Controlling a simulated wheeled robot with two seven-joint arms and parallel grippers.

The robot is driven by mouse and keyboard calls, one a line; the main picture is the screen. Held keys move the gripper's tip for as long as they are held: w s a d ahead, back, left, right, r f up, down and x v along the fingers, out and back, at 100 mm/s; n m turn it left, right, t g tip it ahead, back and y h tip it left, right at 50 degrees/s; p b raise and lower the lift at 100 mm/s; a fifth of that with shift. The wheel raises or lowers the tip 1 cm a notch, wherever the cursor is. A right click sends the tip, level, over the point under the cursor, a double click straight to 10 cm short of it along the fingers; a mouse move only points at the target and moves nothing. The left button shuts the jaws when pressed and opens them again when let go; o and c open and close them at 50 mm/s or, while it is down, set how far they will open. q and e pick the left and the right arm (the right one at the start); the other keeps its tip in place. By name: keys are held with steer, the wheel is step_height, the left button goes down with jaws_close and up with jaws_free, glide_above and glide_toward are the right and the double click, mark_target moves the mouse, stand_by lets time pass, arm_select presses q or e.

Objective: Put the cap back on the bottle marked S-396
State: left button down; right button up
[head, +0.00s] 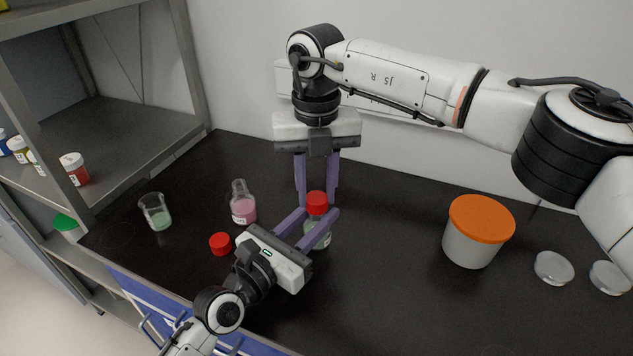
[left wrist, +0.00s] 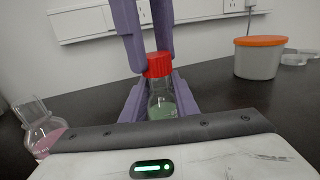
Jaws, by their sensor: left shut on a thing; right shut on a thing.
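A clear bottle (head: 321,238) with pale green liquid stands upright on the black bench; its label cannot be read. It also shows in the left wrist view (left wrist: 163,103). My left gripper (head: 319,214) is shut on the bottle's upper body from the front. A red cap (head: 317,199) sits at the bottle's mouth, and it shows in the left wrist view (left wrist: 158,65). My right gripper (head: 317,204) reaches down from above and is shut on this cap. I cannot tell whether the cap is screwed tight.
A loose red cap (head: 220,244) lies left of the bottle. A flask with pink liquid (head: 243,207) and a beaker with green liquid (head: 155,212) stand further left. An orange-lidded tub (head: 473,247) and clear dishes (head: 554,267) are on the right. A shelf (head: 120,140) borders the left.

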steer(key=shift+s+f, duration=0.1)
steer(key=shift+f, duration=0.85)
stand_by(0.7)
steer(key=shift+r, duration=0.45)
steer(key=shift+r, duration=0.3)
stand_by(0.7)
steer(key=shift+f, duration=0.75)
steer(key=shift+d+f, duration=0.1)
steer(key=shift+f, duration=0.1)
steer(key=shift+c, duration=0.9)
steer(key=shift+r, duration=0.15)
steer(key=shift+r, duration=0.25)
